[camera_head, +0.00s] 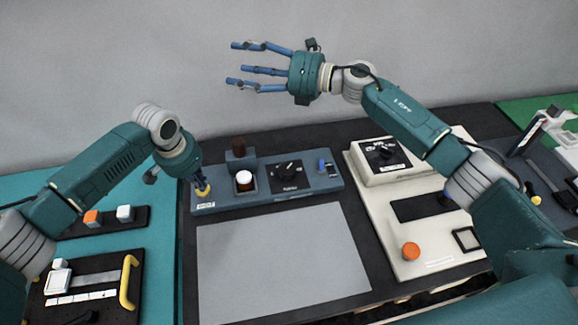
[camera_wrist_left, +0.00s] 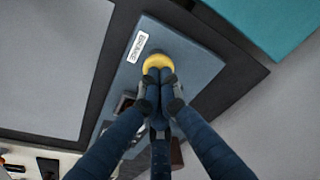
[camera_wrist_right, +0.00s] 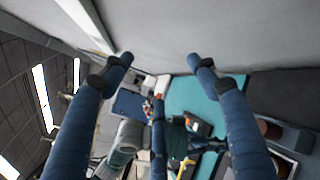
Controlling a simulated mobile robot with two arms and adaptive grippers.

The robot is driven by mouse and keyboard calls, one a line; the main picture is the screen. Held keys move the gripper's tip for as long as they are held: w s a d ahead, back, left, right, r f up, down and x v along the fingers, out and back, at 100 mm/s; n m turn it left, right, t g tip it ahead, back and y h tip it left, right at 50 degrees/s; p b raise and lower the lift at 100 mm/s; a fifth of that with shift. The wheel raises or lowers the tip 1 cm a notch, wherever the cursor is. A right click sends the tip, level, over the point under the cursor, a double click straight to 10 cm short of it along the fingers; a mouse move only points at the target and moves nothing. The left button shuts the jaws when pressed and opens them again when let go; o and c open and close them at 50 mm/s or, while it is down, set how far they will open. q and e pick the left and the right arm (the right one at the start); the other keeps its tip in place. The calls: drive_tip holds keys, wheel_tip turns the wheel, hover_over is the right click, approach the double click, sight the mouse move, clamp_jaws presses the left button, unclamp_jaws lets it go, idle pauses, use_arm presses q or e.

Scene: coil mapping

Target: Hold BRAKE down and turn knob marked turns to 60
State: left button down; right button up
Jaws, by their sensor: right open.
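The yellow BRAKE button (camera_head: 203,190) is at the left end of the blue-grey console (camera_head: 225,201). Its BRAKE label (camera_wrist_left: 138,46) is readable in the left wrist view. My left gripper (camera_head: 200,182) points down with its fingers closed together, and the fingertips meet the yellow button (camera_wrist_left: 157,61); how far it is pressed I cannot tell. A black dial plate with a knob (camera_head: 287,171) is on the same console; its lettering is too small to read. My right gripper (camera_head: 256,67) is open and empty, high above the console in front of the grey wall.
A dark red knob (camera_head: 238,147), a white-topped button (camera_head: 244,179) and a blue switch (camera_head: 322,165) share the console. A cream panel (camera_head: 408,262) with another dial (camera_head: 385,153) and an orange button (camera_head: 411,251) stands to the right. A bare grey plate (camera_head: 280,262) lies in front.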

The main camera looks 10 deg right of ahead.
drive_tip(key=s+f+n+g+h, duration=0.3)
drive_tip(key=s+f+n+g, duration=0.25)
drive_tip(key=f, duration=0.25)
drive_tip(key=n+h, duration=0.2)
drive_tip(key=h, duration=0.6)
approach(288, 169)
drive_tip(key=shift+g, duration=0.45)
drive_tip(key=x, duration=0.5)
drive_tip(key=w+x, duration=0.1)
drive_tip(key=x, duration=0.1)
drive_tip(key=shift+a+f, duration=0.15)
drive_tip(key=shift+f, duration=0.1)
drive_tip(key=shift+w+a+f, duration=0.15)
drive_tip(key=shift+f, duration=0.3)
